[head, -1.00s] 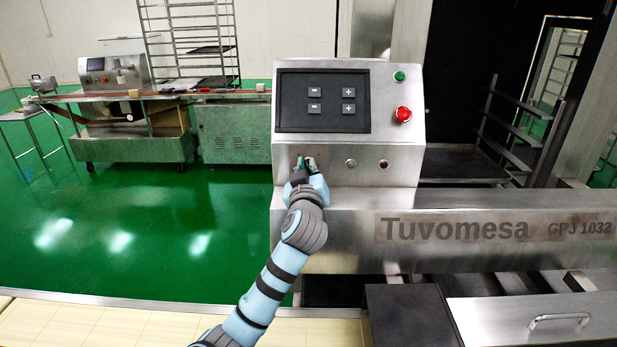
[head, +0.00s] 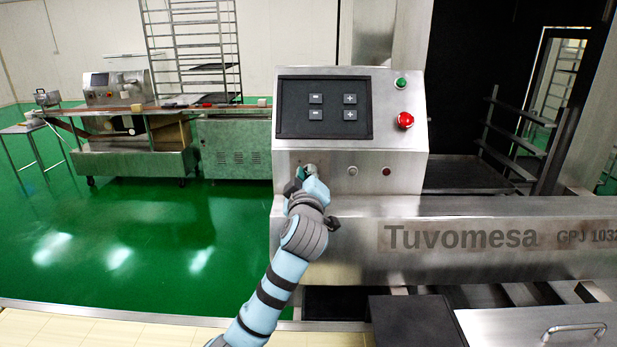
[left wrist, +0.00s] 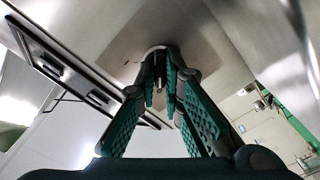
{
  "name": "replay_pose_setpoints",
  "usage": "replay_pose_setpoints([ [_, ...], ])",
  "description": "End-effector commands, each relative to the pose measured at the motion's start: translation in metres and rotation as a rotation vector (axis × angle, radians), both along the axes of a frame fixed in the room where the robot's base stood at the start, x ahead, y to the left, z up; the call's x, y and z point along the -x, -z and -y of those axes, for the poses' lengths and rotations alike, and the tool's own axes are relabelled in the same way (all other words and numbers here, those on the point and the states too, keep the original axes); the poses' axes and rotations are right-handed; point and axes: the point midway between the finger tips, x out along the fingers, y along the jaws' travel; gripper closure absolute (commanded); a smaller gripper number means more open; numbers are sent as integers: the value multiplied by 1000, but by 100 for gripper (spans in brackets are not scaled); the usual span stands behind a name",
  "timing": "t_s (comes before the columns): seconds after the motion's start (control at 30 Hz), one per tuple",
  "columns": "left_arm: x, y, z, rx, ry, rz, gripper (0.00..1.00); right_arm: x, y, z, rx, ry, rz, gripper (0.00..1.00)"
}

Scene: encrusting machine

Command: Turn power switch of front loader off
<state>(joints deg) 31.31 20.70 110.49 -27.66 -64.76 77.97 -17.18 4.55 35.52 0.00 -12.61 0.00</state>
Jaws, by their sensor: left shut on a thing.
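The front loader is the steel machine marked Tuvomesa (head: 460,236), with an upright control panel (head: 330,157). The power switch is a small round knob at the panel's lower left; it shows between my fingers in the left wrist view (left wrist: 158,52). My left gripper (head: 306,172) is at the panel face, and its green fingers (left wrist: 163,85) are shut on the switch. The fingers hide much of the knob, so its exact setting cannot be told. My right gripper is not in view.
The panel also carries a dark screen with buttons (head: 323,107), a green button (head: 401,83), a red stop button (head: 405,120) and two small round fittings (head: 352,171) right of my gripper. Open green floor (head: 110,245) lies to the left.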

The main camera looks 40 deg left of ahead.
Motion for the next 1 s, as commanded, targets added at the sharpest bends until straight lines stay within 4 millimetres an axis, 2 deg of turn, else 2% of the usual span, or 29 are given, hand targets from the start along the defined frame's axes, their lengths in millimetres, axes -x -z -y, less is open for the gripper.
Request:
replay_pose_setpoints([
  [0.17,0,-1,0,-1,1,3,100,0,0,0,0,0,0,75],
  [0.2,0,-1,0,-1,1,3,90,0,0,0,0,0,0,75],
  [0.3,0,-1,0,-2,0,2,74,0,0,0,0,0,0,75],
  [0.33,0,-1,0,-2,0,2,72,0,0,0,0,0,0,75],
  [0.67,3,-1,3,-1,1,2,72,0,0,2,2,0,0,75],
  [0.77,15,0,12,-2,1,1,72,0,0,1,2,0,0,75],
  [1.0,67,0,52,4,4,4,72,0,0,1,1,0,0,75],
])
